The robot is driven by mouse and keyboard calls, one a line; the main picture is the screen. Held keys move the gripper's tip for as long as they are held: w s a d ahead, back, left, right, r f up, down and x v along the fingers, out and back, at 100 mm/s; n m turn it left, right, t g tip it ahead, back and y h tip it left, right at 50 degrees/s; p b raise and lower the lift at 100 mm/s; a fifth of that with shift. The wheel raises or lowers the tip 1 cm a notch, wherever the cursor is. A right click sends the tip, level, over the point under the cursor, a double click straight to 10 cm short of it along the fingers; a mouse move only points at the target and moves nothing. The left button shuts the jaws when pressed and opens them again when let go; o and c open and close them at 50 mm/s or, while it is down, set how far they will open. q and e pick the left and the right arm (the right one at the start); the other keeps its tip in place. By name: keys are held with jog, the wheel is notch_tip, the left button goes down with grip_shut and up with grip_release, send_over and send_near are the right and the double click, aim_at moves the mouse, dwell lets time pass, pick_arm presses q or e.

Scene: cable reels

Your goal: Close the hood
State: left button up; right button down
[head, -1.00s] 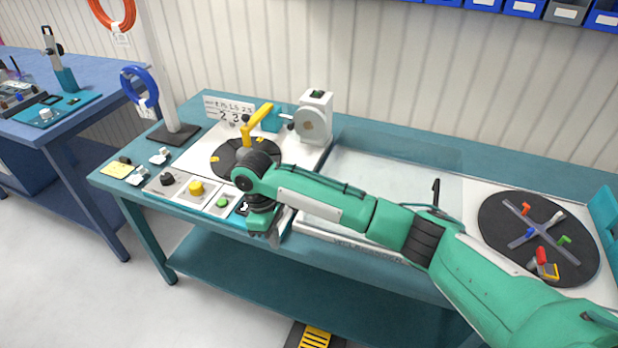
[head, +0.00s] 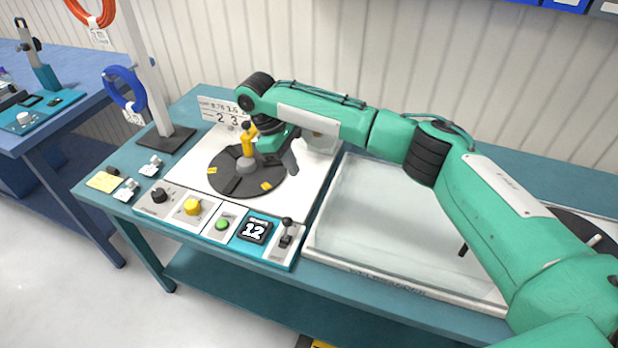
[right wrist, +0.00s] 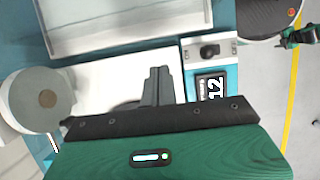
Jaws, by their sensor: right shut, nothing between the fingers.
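A clear flat panel with a pale frame (head: 395,225), which looks like the hood, lies on the table right of the turntable station. A dark handle (head: 463,250) stands at its right side, partly behind my arm. The panel also shows at the top of the right wrist view (right wrist: 130,22). My right gripper (head: 291,165) is shut and empty, pointing down over the right side of the turntable station, beside the black turntable (head: 245,178) and left of the panel. Its closed fingers show in the right wrist view (right wrist: 156,86).
A control strip at the front holds a yellow knob (head: 193,207), a green button (head: 222,224), a display reading 12 (head: 254,229) and a lever (head: 286,235). A yellow crank (head: 249,140) rises from the turntable. A white post (head: 143,70) stands at left.

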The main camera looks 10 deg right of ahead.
jog(key=p+x, duration=0.2)
jog(key=x, duration=0.7)
jog(key=shift+s+d+f, duration=0.15)
jog(key=shift+s+f, duration=0.05)
jog(key=shift+s, duration=0.05)
jog(key=d, duration=0.1)
jog(key=s+d+p, duration=0.1)
jog(key=shift+s+d, duration=0.25)
jog(key=shift+s, duration=0.1)
jog(key=shift+s+d+p, duration=0.15)
jog(key=shift+d+p, duration=0.1)
jog(key=shift+p, duration=0.05)
jog(key=shift+s+d, duration=0.1)
pick_arm(q)
jog(key=s+r, duration=0.3)
jog(key=shift+s+r, duration=0.1)
jog(key=shift+r, duration=0.2)
